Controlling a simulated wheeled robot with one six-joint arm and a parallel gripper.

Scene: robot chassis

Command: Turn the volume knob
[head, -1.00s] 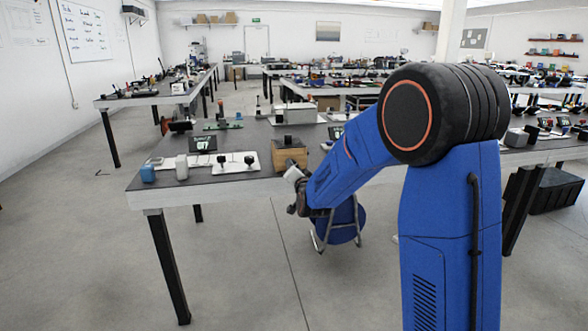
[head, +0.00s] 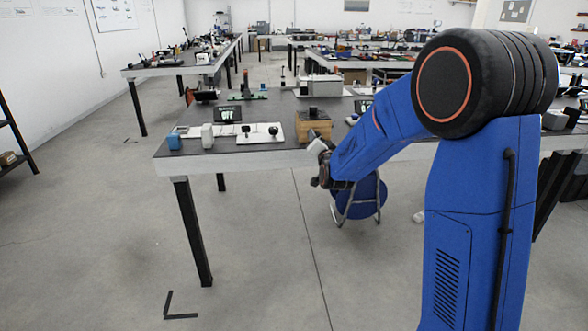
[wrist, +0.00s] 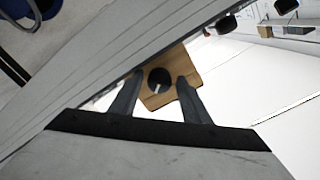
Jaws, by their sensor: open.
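A round black knob with a white mark (wrist: 159,80) sits on a tan wooden block in the wrist view. In the head view the wooden block (head: 314,130) stands at the near edge of the table, with a dark piece (head: 313,113) on top. My gripper (head: 319,160) is just in front of and below the block there, partly hidden by my arm. In the wrist view my gripper's two fingers (wrist: 160,79) are apart and empty, one on each side of the knob in the picture. The knob appears beyond the fingertips; I cannot tell the exact gap.
The table (head: 250,157) holds a white panel with black knobs (head: 262,137), a small screen reading OFF (head: 228,115), a blue block (head: 174,142) and a grey block (head: 207,136). A blue stool (head: 362,195) stands under it.

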